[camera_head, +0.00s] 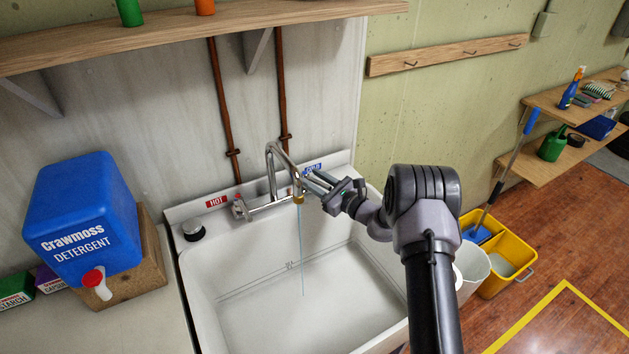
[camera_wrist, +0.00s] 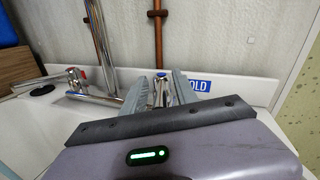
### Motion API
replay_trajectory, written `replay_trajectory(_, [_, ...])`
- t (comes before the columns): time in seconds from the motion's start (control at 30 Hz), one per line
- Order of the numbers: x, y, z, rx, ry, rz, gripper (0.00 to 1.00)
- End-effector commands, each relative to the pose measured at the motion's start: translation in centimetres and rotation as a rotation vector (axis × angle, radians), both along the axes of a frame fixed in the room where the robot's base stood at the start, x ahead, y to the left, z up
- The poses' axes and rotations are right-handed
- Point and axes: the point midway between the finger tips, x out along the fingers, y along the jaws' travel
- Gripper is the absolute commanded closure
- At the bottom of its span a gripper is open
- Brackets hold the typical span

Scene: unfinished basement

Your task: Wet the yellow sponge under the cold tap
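The cold tap handle (camera_wrist: 160,88) has a blue cap and stands by a blue COLD label (camera_wrist: 199,86). My gripper (camera_head: 318,182) is at this handle; its fingers (camera_wrist: 160,82) are apart, one on each side of the handle. I cannot tell whether they touch it. The chrome spout (camera_head: 276,154) has a yellowish tip, and a thin bluish stream of water (camera_head: 301,250) falls from it into the white sink (camera_head: 240,290). I do not see the yellow sponge in either view.
The hot tap (camera_head: 239,208) is at the left of the spout. A blue detergent box (camera_head: 80,200) stands on a wooden block at the left. A wooden shelf (camera_head: 180,32) overhangs the sink. A yellow mop bucket (camera_head: 508,260) is on the floor at the right.

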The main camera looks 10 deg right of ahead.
Motion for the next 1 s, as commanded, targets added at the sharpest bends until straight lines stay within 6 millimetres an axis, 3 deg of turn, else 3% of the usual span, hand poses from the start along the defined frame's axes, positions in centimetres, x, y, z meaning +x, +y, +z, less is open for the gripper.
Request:
replay_trajectory(0.37, [-0.8, -0.7, 0.1, 0.0, 0.0, -0.002, 0.66])
replay_trajectory(0.8, [-10.4, -7.3, 0.3, 0.002, 0.003, -0.005, 0.66])
replay_trajectory(1.0, [-13.5, -9.5, 0.1, 0.001, 0.0, -0.002, 0.66])
